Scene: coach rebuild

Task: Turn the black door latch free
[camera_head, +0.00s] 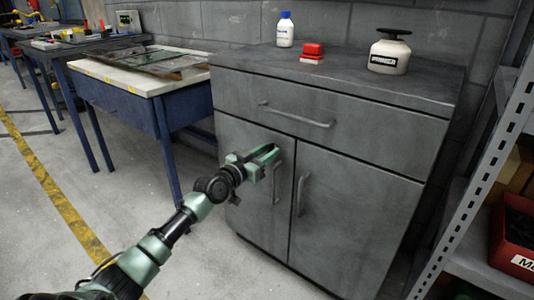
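A grey metal cabinet (330,215) with two doors and a drawer stands in the middle. The left door (252,222) and the right door (345,225) look closed, each with an upright bar handle near the middle seam. My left gripper (270,158) is in front of the upper right part of the left door, just above that door's handle (276,184). Its fingers point right, and I cannot tell whether they touch anything or how far apart they are. A small dark piece shows below the wrist, too small to identify. I cannot make out a black latch clearly. My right gripper is out of view.
On the cabinet top are a white bottle (285,30), a red block (312,51) and a cream pot (390,53). A blue-legged workbench (140,82) stands left. A metal shelf rack (478,170) with a red bin (513,240) stands right. The floor in front is clear.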

